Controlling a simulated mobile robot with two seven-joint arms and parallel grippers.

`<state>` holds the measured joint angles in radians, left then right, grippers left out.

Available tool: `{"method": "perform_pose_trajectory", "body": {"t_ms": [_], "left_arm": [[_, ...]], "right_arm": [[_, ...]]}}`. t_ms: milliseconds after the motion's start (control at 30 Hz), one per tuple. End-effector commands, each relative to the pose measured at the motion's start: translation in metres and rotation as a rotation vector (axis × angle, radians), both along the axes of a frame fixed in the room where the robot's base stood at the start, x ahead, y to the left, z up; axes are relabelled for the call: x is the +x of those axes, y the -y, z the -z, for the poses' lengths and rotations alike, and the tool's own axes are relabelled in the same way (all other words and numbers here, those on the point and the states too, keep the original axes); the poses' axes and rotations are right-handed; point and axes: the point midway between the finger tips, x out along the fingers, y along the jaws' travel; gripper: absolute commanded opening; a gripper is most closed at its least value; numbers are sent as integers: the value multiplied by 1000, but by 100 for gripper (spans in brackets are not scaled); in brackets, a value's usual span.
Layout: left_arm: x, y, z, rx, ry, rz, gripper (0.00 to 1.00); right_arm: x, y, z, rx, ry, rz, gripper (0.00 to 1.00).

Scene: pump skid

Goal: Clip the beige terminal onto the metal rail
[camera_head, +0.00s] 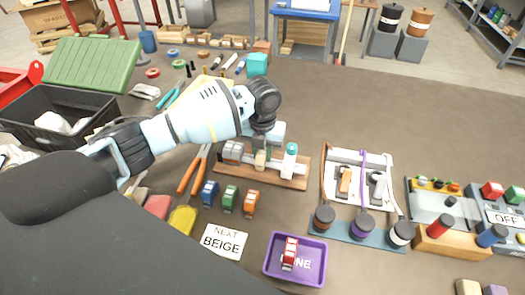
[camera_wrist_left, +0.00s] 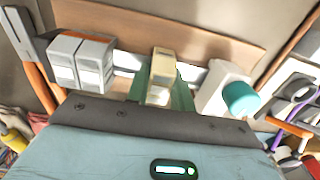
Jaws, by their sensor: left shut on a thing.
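The beige terminal (camera_head: 260,159) is between the fingers of my left gripper (camera_head: 262,148), over the wooden board (camera_head: 291,182). In the left wrist view the beige terminal (camera_wrist_left: 161,72) stands between green fingers, in line with the metal rail (camera_wrist_left: 190,73). I cannot tell whether it touches the rail or sits on it. Grey terminals (camera_head: 232,151) sit on the rail to its left; they also show in the wrist view (camera_wrist_left: 82,62). A white piece with a teal cap (camera_head: 289,161) stands to its right. My right gripper is not in view.
Blue (camera_head: 209,193), green (camera_head: 229,198) and orange (camera_head: 251,202) terminals stand in front of the board. A "NEXT BEIGE" card (camera_head: 222,241) and a purple tray (camera_head: 296,259) holding a red terminal lie nearer. Orange-handled pliers (camera_head: 194,172) lie left of the board.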

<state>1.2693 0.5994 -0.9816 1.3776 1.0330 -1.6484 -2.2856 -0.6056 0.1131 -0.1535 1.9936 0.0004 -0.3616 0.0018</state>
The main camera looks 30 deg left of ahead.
Motion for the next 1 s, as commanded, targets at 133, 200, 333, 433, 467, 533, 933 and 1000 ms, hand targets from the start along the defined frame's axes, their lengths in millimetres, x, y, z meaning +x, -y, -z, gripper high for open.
{"method": "perform_pose_trajectory", "body": {"t_ms": [133,200,333,433,467,533,933,1000], "left_arm": [[0,0,-1,0,2,0,32],[0,0,-1,0,2,0,41],[0,0,-1,0,2,0,49],[0,0,-1,0,1,0,49],[0,0,-1,0,1,0,49],[0,0,-1,0,1,0,49],[1,0,-53,-1,5,0,49],[1,0,-63,-1,5,0,49]], "right_arm": [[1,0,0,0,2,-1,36],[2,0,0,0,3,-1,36],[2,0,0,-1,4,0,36],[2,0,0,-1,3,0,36],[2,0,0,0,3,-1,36],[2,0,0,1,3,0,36],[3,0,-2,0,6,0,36],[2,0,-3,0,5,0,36]]}}
